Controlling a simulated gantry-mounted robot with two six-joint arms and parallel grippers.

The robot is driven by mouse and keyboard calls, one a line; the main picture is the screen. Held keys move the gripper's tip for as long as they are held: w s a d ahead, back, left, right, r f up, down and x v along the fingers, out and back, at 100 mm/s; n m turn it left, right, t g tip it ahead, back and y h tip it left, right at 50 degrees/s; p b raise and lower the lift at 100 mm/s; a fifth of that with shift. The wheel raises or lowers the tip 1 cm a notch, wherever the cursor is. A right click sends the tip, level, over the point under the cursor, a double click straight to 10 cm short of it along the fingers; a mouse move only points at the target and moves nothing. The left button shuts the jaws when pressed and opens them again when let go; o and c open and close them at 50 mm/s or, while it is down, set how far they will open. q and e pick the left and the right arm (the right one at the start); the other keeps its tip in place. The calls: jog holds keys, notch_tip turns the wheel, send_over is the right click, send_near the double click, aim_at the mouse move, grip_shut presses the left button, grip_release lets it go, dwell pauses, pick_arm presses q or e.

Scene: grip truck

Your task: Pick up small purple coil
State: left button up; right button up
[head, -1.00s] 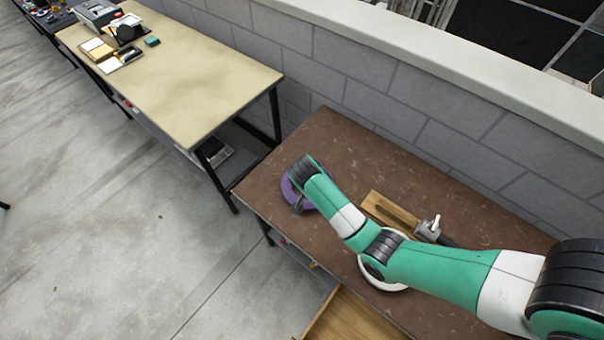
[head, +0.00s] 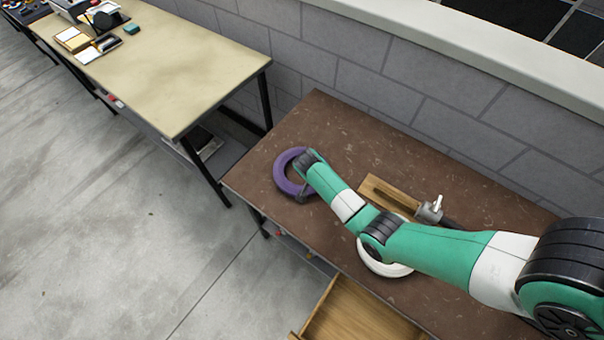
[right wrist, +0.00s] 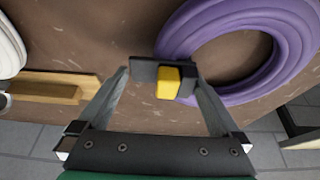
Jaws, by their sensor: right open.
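The purple coil (head: 281,180) is a ring lying flat on the brown tabletop, near its left end. It also shows in the right wrist view (right wrist: 240,15), at the upper right. My right gripper (head: 302,195) is over the coil's right side in the head view, and the arm hides part of the ring. In the right wrist view my right gripper (right wrist: 164,82) is open, with its tips beside the coil's rim. A yellow and dark piece shows between the fingers; I cannot tell whether it belongs to them. My left gripper is not in view.
A white coil (head: 385,268) lies partly under my right arm. A wooden piece (head: 385,196) with a metal fitting (head: 430,210) lies behind the arm. An open wooden drawer (head: 360,318) is in front. A beige table (head: 190,70) stands left; a block wall (head: 400,95) runs behind.

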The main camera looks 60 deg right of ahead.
jog(key=shift+w+r, duration=0.1)
grip_shut()
dwell(0.4)
jog(key=shift+r, duration=0.1)
jog(key=r+p, duration=0.2)
jog(key=r, duration=0.1)
jog(key=r+p, duration=0.1)
jog(key=shift+s+a+r, duration=0.2)
jog(key=shift+s, duration=0.05)
jog(key=s+a+r+p, duration=0.6)
jog(key=s+a+r, duration=0.2)
jog(key=s+a, duration=0.1)
jog(key=shift+a+r, duration=0.15)
jog(key=shift+a, duration=0.3)
